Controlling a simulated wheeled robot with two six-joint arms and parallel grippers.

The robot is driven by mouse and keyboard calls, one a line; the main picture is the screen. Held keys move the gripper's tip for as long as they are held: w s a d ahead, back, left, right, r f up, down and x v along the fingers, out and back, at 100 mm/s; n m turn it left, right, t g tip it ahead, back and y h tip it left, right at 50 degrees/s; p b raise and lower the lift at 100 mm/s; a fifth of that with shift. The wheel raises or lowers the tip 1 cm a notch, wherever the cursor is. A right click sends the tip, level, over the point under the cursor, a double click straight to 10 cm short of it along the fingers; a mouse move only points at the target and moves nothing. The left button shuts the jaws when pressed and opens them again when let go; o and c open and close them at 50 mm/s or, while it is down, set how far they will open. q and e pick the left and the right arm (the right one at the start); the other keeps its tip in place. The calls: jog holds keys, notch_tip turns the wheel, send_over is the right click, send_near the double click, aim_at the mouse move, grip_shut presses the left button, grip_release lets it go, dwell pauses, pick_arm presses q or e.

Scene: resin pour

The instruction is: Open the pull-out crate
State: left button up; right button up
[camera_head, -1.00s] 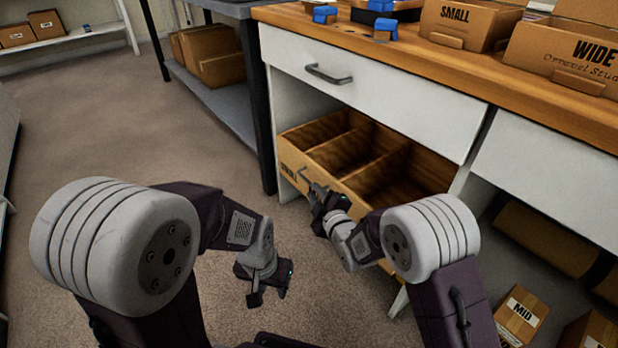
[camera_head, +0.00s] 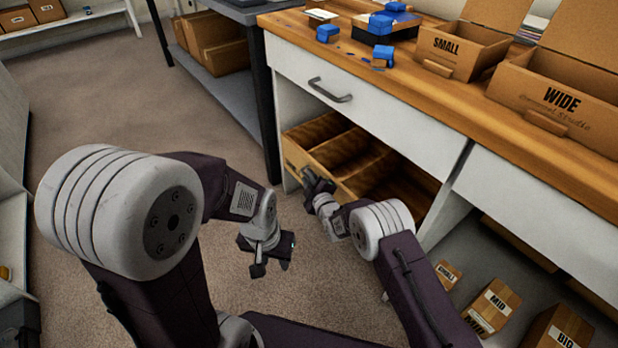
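The pull-out crate (camera_head: 296,155) is a brown open-topped box with dividers, under the white drawer of the workbench. It stands partly out, so several empty-looking compartments show. My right gripper (camera_head: 314,182) is at the crate's front, where the handle was seen earlier. The gripper now covers the handle, and I cannot tell whether its fingers are shut on it. My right arm hides the lower right part of the crate's front. My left gripper (camera_head: 270,268) hangs over the carpet to the left of the crate, fingers apart and empty.
Above the crate is the closed white drawer (camera_head: 375,105) with a dark handle. The wooden worktop (camera_head: 440,100) carries blue pieces and cartons marked SMALL and WIDE. More cartons, including MID (camera_head: 495,305), stand at lower right. Carpet (camera_head: 120,110) is clear at left.

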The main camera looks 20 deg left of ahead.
grip_shut()
dwell(1.4)
